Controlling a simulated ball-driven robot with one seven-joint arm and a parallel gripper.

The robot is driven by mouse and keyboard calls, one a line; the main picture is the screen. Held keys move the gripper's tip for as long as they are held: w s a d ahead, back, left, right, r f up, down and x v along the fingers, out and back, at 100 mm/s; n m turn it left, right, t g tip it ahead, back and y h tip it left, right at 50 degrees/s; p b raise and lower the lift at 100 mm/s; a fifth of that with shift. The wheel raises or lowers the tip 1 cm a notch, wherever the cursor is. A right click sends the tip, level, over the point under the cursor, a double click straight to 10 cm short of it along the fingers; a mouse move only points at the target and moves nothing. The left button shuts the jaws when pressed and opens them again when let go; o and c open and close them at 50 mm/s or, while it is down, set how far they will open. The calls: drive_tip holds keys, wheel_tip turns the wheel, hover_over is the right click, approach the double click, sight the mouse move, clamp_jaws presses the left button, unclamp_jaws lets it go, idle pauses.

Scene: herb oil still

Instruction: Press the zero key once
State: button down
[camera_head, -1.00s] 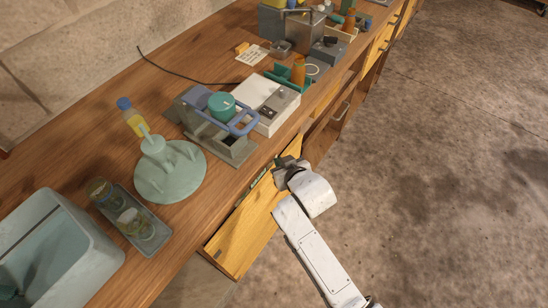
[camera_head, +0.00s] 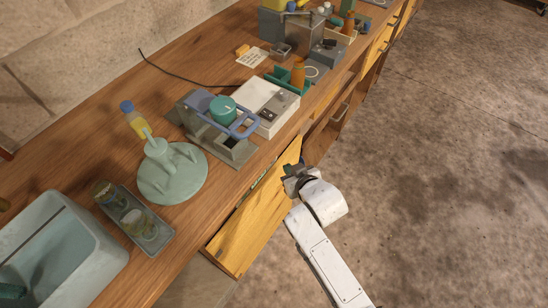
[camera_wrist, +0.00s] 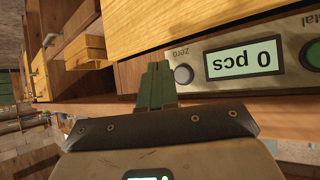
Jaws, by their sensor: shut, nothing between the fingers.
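In the wrist view, a grey panel carries the round grey zero key (camera_wrist: 183,75), marked "zero", beside a lit display (camera_wrist: 245,59) reading "0 pcs". My gripper (camera_wrist: 157,70) is shut and empty, its green fingers together just left of the zero key. The fingertips look close to the key, but I cannot tell whether they touch the panel. In the head view my gripper (camera_head: 291,172) is at the open yellow drawer (camera_head: 250,225) below the counter.
A green key (camera_wrist: 313,54) is at the panel's right end. Yellow wood (camera_wrist: 190,25) runs close along the panel. On the counter above are a white box (camera_head: 272,102), a blue-handled press (camera_head: 222,122) and a round green stand (camera_head: 172,175). Open floor lies right.

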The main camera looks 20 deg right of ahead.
drive_tip(key=shift+s+d+p, duration=0.35)
drive_tip(key=shift+s+d, duration=0.15)
drive_tip(key=shift+s, duration=0.2)
drive_tip(key=shift+s+d+p, duration=0.3)
drive_tip(key=shift+s+d, duration=0.2)
drive_tip(key=shift+s, duration=0.2)
drive_tip(key=s+d+r+g, duration=0.1)
drive_tip(key=s+d+g, duration=0.1)
drive_tip(key=s, duration=0.6)
drive_tip(key=s+d+r+m+g, duration=0.1)
drive_tip(key=s+g, duration=0.3)
drive_tip(key=s, duration=0.5)
drive_tip(key=s+d+r+g+h, duration=0.1)
drive_tip(key=s+d+r+g, duration=0.1)
drive_tip(key=s, duration=0.7)
drive_tip(key=shift+d+r+m+g, duration=0.4)
drive_tip(key=shift+d+g, duration=0.3)
drive_tip(key=shift+d, duration=0.35)
